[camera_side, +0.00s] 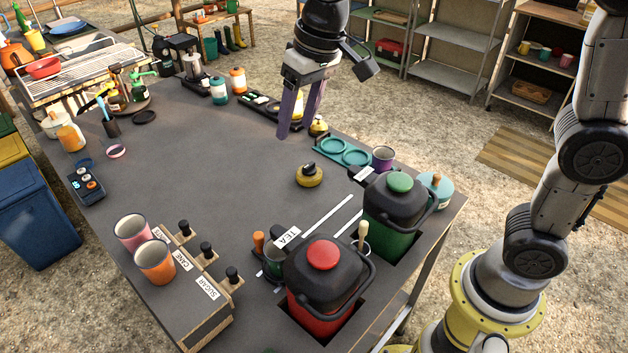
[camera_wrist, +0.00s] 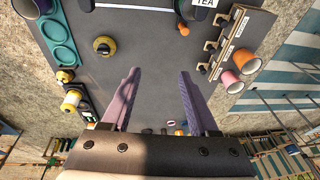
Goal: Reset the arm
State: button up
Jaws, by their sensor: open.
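My gripper (camera_side: 300,112) is open and empty, with its two purple fingers pointing down above the far right part of the dark table (camera_side: 215,160). In the wrist view my gripper (camera_wrist: 158,80) shows its fingers spread apart, with only bare tabletop between them. Nothing touches the fingers. A yellow knob-like item with a black top (camera_side: 309,175) stands on the table in front of the gripper, nearer the side camera.
A red canister (camera_side: 322,285) and a green canister (camera_side: 395,205) stand at the near right. Pink (camera_side: 132,231) and orange (camera_side: 155,261) cups sit by a labelled wooden box (camera_side: 208,300). A teal tray (camera_side: 340,152) lies right of the gripper. The table's middle is clear.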

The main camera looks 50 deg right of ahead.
jog(key=s+d+r+m+t, duration=0.1)
jog(key=s+d+t, duration=0.1)
jog(key=s+d, duration=0.5)
jog(key=s+d+r+t, duration=0.1)
jog(key=s+d, duration=0.3)
jog(key=s, duration=0.7)
jog(key=s+f+n+h, duration=0.1)
jog(key=s+f, duration=0.3)
jog(key=f, duration=0.1)
jog(key=shift+d, duration=0.3)
